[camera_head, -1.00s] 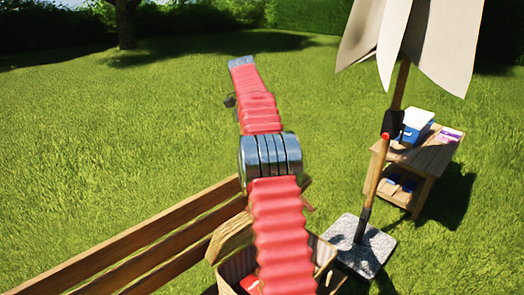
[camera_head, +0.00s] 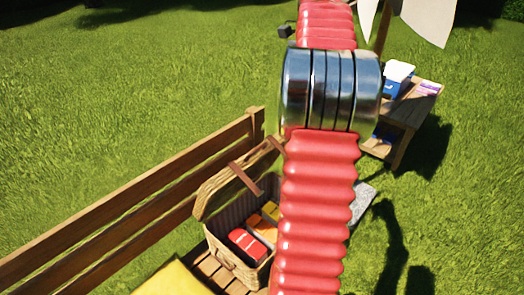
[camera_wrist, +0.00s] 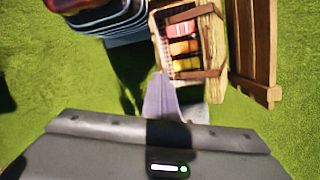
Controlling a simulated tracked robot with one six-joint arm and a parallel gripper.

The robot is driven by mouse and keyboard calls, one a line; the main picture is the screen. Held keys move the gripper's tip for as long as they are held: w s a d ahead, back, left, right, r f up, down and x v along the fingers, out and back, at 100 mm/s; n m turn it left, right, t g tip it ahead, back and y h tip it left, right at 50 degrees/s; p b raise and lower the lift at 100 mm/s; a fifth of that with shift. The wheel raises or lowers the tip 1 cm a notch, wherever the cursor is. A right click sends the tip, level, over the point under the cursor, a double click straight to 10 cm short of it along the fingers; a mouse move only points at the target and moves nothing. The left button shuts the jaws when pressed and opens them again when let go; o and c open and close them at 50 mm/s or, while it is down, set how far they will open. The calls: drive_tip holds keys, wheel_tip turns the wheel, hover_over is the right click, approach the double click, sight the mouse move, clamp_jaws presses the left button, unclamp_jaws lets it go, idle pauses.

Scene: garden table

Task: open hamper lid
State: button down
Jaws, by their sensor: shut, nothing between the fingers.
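The wicker hamper (camera_head: 225,254) stands on the bench seat. Its lid (camera_head: 228,187) is up, tilted back beside the bench backrest, with brown straps on it. Red, orange and yellow packets (camera_head: 248,243) show inside. My red arm hides the hamper's right part. In the wrist view the hamper (camera_wrist: 157,38) is at the top, its raised lid (camera_wrist: 213,40) on its right. My gripper (camera_wrist: 160,82) appears as a narrow grey shape below the hamper in that view, shut and empty, apart from the lid in the picture. The head view does not show it.
The wooden bench backrest (camera_head: 130,205) runs along the lid's side. A yellow cushion (camera_head: 172,281) lies at the front. A side table (camera_head: 405,112) with a blue and white box (camera_head: 398,78) and a parasol (camera_head: 428,20) stand right. Open lawn lies left.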

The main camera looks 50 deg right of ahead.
drive_tip(key=s+a+f+m+t, duration=0.5)
drive_tip(key=a+m+t, duration=0.1)
wheel_tip(320, 180, down, 6)
drive_tip(key=w+m+t+h, duration=0.1)
drive_tip(key=w+m+t, duration=0.1)
drive_tip(key=m, duration=0.5)
drive_tip(key=shift+w+a+r+m+t+h, duration=0.15)
drive_tip(key=shift+w+m+t+h, duration=0.2)
drive_tip(key=shift+t, duration=0.25)
drive_tip(key=w+r+x, duration=0.1)
drive_tip(key=w+x, duration=0.1)
drive_tip(key=x, duration=1.1)
drive_tip(key=shift+r, duration=0.3)
